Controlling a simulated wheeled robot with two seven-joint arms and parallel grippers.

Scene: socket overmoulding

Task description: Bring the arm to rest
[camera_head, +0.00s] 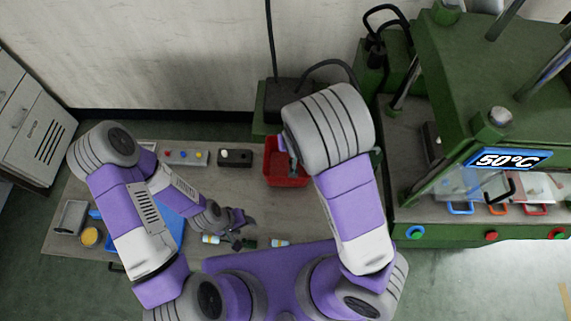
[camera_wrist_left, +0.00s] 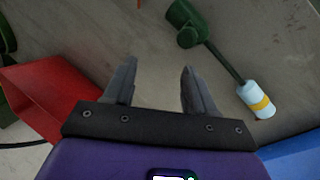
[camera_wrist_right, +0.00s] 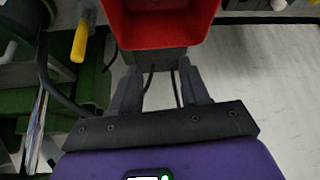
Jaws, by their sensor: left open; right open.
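My left gripper (camera_head: 238,229) is open over the worktable, close to a dark green tool with a white and yellow end. In the left wrist view its fingers (camera_wrist_left: 158,72) stand apart with only bare tabletop between them. The tool (camera_wrist_left: 222,65) lies beyond and to the right of the fingertips. My right gripper is mostly hidden behind its own arm in the head view. In the right wrist view its fingers (camera_wrist_right: 158,72) are open and empty, and a red bin (camera_wrist_right: 160,25) fills the view just beyond them.
The red bin (camera_head: 284,178) stands on the worktable (camera_head: 262,209). A blue tray (camera_head: 172,226) and a yellow-topped cup (camera_head: 91,236) are at the left. A button panel (camera_head: 185,157) lies at the back. A green press (camera_head: 490,110) showing 50°C stands at the right.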

